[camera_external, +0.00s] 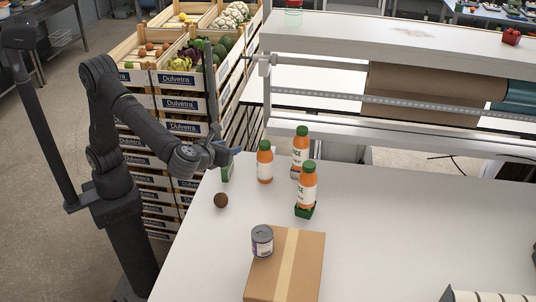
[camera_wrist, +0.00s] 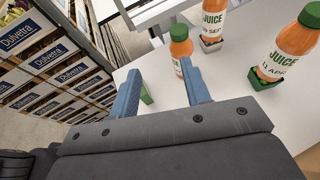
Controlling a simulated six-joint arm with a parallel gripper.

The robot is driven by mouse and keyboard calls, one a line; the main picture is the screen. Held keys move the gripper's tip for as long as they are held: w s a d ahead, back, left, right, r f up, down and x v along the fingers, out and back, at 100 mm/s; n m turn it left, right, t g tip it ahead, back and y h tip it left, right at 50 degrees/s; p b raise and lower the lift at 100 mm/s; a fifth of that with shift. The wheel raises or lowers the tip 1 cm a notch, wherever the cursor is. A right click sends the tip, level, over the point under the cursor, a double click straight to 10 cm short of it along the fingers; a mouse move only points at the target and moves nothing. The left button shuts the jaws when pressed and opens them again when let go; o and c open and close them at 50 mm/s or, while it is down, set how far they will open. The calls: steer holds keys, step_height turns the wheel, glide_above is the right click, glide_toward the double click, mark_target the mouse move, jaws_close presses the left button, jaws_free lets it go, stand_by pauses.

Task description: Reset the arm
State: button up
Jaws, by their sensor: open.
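My gripper (camera_external: 224,154) is at the end of my arm over the left edge of the white table (camera_external: 405,220). In the wrist view its two blue fingers (camera_wrist: 160,92) stand apart with nothing held between them. A small green object (camera_external: 226,172) stands on the table just below the gripper, partly hidden; a bit of it also shows between the fingers in the wrist view (camera_wrist: 146,95). I cannot tell what it is.
Three orange juice bottles (camera_external: 265,163) stand right of the gripper, one in a green holder (camera_external: 305,211). A brown ball (camera_external: 221,200), a cardboard box (camera_external: 300,265) and a can (camera_external: 262,240) are nearer. Stacked produce crates (camera_external: 180,103) stand behind. The table's right side is mostly clear.

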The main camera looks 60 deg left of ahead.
steer(key=w+d+f+m+h, duration=0.1)
steer(key=w+d+m+h, duration=0.2)
steer(key=d, duration=0.3)
steer(key=w+d+f+m+t+h, duration=0.1)
steer(key=w+d+m+h, duration=0.2)
steer(key=d, duration=0.4)
steer(key=shift+d+h, duration=0.25)
steer(key=shift+h, duration=0.25)
steer(key=shift+w+a, duration=0.1)
steer(key=s+a+r+n+g+y, duration=0.1)
steer(key=s+a+n+y, duration=0.3)
steer(key=a, duration=0.5)
steer(key=s+a+r+n+g+y, duration=0.1)
steer(key=s+a+n+y, duration=0.3)
steer(key=a, duration=0.5)
steer(key=shift+s+a+r+g+y, duration=0.3)
steer(key=shift+s+r+y, duration=0.25)
steer(key=shift+r, duration=0.25)
